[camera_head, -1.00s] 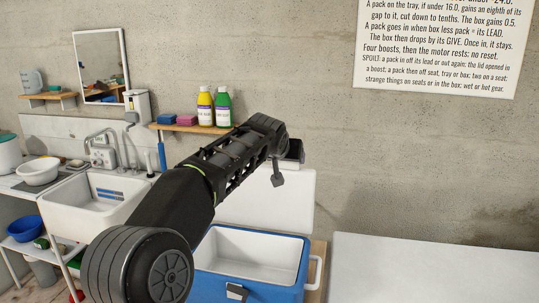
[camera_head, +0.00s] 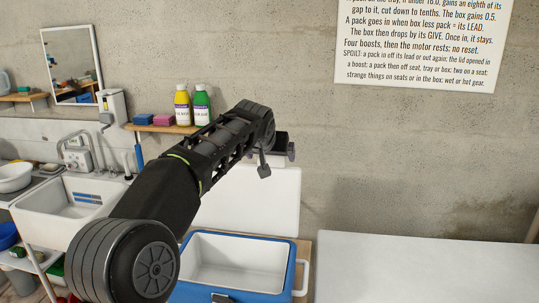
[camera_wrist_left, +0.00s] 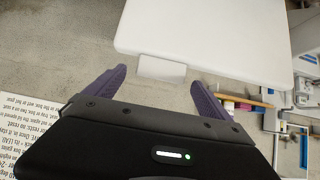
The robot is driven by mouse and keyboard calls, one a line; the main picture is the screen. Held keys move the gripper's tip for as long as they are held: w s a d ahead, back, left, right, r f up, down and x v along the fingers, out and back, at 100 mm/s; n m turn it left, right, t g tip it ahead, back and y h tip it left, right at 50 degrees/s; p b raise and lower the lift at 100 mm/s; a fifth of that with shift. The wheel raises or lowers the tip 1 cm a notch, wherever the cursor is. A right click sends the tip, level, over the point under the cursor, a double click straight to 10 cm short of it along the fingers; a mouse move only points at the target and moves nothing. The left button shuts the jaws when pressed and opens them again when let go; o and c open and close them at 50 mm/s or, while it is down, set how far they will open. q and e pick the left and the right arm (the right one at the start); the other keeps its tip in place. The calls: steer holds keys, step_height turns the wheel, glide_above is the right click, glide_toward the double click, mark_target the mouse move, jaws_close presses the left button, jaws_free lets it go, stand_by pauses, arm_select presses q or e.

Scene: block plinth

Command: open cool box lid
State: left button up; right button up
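The cool box (camera_head: 183,290) is blue with a white, empty-looking interior and stands low in the middle of the head view. Its white lid (camera_head: 270,205) stands raised behind the box, so the box is open. My left gripper (camera_head: 280,150) is by the lid's top edge, partly hidden behind my wrist. In the left wrist view, its purple fingers (camera_wrist_left: 158,82) are apart with nothing gripped. The lid (camera_wrist_left: 215,30) is just beyond them there, its small white tab (camera_wrist_left: 161,67) lined up with the gap. I cannot tell whether they touch. My right gripper is not in view.
A white worktop (camera_head: 420,268) is right of the box and looks clear. A sink (camera_head: 70,210) stands to the left. A yellow bottle (camera_head: 182,106) and a green bottle (camera_head: 202,105) stand on a wall shelf (camera_head: 160,128). A text sign (camera_head: 420,45) hangs on the wall.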

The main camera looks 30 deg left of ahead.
arm_select(q)
steer(key=shift+s+d+r+b, duration=0.15)
steer(key=shift+s+r+b, duration=0.1)
steer(key=shift+s+b, duration=0.1)
steer(key=b+v, duration=0.1)
steer(key=v, duration=0.5)
steer(key=shift+s+r+b, duration=0.25)
steer(key=shift+s+b, duration=0.05)
steer(key=shift+b, duration=0.05)
